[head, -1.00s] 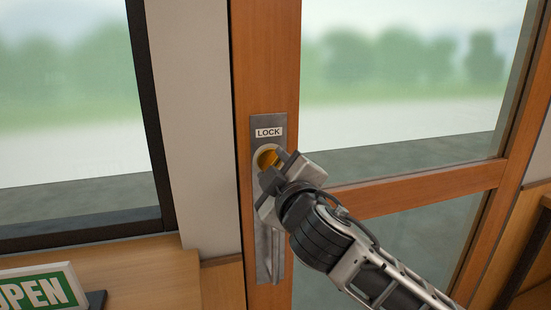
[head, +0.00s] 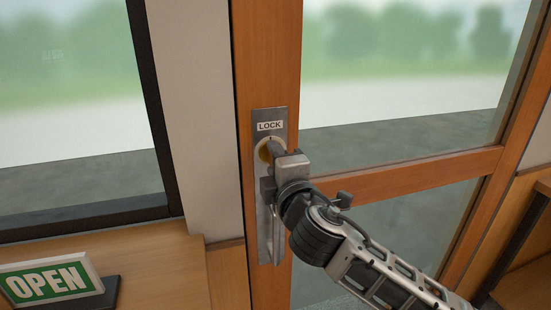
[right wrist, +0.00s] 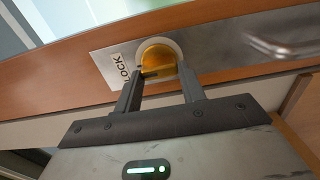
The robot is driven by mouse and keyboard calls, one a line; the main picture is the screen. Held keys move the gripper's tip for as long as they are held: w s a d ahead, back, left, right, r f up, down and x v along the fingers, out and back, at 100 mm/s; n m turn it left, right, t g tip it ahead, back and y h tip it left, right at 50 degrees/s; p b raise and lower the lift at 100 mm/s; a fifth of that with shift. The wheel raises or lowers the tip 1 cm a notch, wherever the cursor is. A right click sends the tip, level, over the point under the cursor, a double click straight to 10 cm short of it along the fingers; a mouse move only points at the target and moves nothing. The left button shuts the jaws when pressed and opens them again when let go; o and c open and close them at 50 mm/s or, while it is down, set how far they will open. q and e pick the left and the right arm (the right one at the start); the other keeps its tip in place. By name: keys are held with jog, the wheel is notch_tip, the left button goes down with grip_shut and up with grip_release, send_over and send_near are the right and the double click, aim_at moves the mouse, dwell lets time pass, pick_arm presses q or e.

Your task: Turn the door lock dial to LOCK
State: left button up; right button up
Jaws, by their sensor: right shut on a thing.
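The brass door lock dial (head: 264,152) sits in a pale round collar on the metal lock plate (head: 269,115), just below the LOCK label (head: 270,126). In the right wrist view the dial (right wrist: 157,56) shows between the fingers, with the LOCK label (right wrist: 121,66) to its left. My right gripper (head: 270,152) is shut on the dial; its fingers also show in the right wrist view (right wrist: 158,76). In the head view the gripper covers much of the dial, so its exact pointing is hard to tell. My left gripper is not in view.
A metal door handle (head: 266,235) runs down the plate below the dial, and it also shows in the right wrist view (right wrist: 285,45). The wooden door frame (head: 268,50) surrounds glass panes. An OPEN sign (head: 50,280) stands on a wooden surface at lower left.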

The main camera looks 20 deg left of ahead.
dwell(0.4)
jog(key=o, duration=1)
jog(key=shift+s, duration=0.1)
jog(key=b+v, duration=0.2)
jog(key=v, duration=1.4)
